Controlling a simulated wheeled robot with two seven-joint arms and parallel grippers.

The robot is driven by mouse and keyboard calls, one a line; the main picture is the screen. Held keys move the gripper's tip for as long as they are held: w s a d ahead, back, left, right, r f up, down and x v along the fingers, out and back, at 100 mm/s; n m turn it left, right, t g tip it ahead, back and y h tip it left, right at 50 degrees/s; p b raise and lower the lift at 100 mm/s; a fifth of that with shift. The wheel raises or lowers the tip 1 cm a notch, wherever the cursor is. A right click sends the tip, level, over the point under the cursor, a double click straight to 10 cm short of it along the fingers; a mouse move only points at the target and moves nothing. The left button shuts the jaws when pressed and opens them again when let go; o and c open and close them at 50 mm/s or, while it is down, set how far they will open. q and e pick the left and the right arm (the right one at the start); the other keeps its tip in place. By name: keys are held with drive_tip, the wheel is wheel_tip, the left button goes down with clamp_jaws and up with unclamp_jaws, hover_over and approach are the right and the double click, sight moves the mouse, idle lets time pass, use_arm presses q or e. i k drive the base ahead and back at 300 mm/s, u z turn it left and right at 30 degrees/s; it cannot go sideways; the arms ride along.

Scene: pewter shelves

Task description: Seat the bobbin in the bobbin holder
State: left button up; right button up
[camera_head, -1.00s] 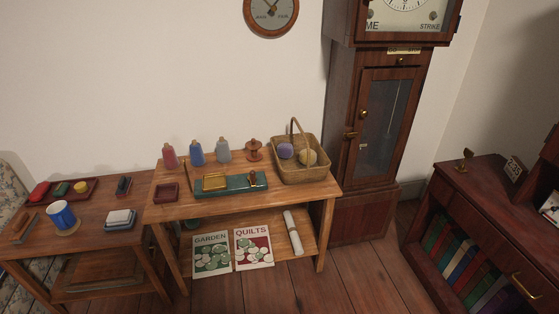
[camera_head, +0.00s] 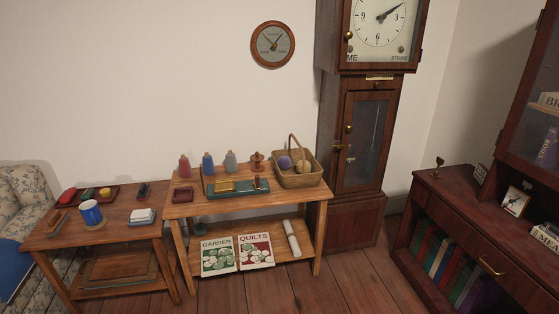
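On the middle wooden table (camera_head: 190,207) a turned reddish-brown wooden piece (camera_head: 257,161), shaped like a spool on a stand, is upright at the back, left of the basket. In front of it lies a long teal tray or base (camera_head: 237,191) with a yellow block (camera_head: 224,186) and a small brown upright piece (camera_head: 257,183). At this size I cannot tell which of these is the bobbin and which is the bobbin holder. Neither of my grippers is in view.
Red, blue and grey thread cones (camera_head: 208,163) line the table's back. A wicker basket (camera_head: 300,181) holds yarn balls; a small red dish (camera_head: 182,196) sits left. A tall clock (camera_head: 357,200) stands right. Floor in front is clear.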

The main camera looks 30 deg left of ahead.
sight(222, 186)
drive_tip(key=u, duration=0.1)
drive_tip(key=i, duration=1.75)
drive_tip(key=u, duration=1.55)
drive_tip(key=i, duration=0.65)
drive_tip(key=u, duration=0.7)
